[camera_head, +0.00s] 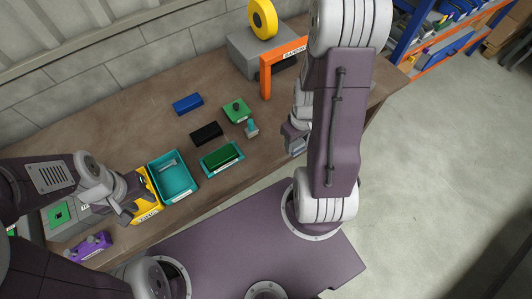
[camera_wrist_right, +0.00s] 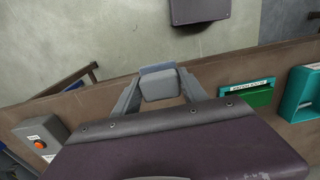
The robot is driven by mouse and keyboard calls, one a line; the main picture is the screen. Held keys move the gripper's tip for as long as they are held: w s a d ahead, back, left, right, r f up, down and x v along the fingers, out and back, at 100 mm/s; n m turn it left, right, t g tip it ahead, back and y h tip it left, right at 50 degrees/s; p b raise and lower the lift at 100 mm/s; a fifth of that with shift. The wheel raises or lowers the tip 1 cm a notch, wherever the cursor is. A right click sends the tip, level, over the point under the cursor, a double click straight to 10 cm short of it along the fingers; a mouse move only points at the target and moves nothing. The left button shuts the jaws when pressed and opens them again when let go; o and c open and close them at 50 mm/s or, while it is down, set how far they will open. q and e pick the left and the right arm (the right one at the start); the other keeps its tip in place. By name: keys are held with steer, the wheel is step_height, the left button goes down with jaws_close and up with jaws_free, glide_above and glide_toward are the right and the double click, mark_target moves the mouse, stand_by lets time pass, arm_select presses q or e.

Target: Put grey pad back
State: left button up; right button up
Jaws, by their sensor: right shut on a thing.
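The grey pad (camera_wrist_right: 160,85) is between the fingers of my right gripper (camera_wrist_right: 158,94) in the right wrist view; its lower part is hidden by my own wrist. In the head view my right gripper (camera_head: 296,140) is above the table's right front edge, partly hidden by my arm, and the pad cannot be told apart there. My left gripper (camera_head: 132,200) is at the left, beside the yellow bin; its fingers are too small and overlapped to read.
On the brown table (camera_head: 130,135) are a teal bin (camera_head: 184,186), a yellow bin (camera_head: 150,212), a teal tray with a green board (camera_head: 221,157), a black block (camera_head: 206,133), a blue block (camera_head: 187,103), a green piece (camera_head: 237,117) and an orange frame (camera_head: 266,78).

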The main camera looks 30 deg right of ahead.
steer(key=p, duration=0.2)
glide_above(264, 151)
step_height(264, 151, down, 7)
steer(key=shift+w+d+r, duration=0.1)
steer(key=shift+f, duration=0.35)
steer(key=f, duration=0.2)
steer(key=shift+s+f, duration=0.2)
steer(key=shift+f, duration=0.1)
steer(key=shift+w+f, duration=0.1)
steer(key=shift+f, duration=0.3)
steer(key=shift+w, duration=0.1)
steer(key=shift+f, duration=0.1)
steer(key=shift+f, duration=0.15)
steer(key=o, duration=1.3)
steer(key=shift+o, duration=0.7)
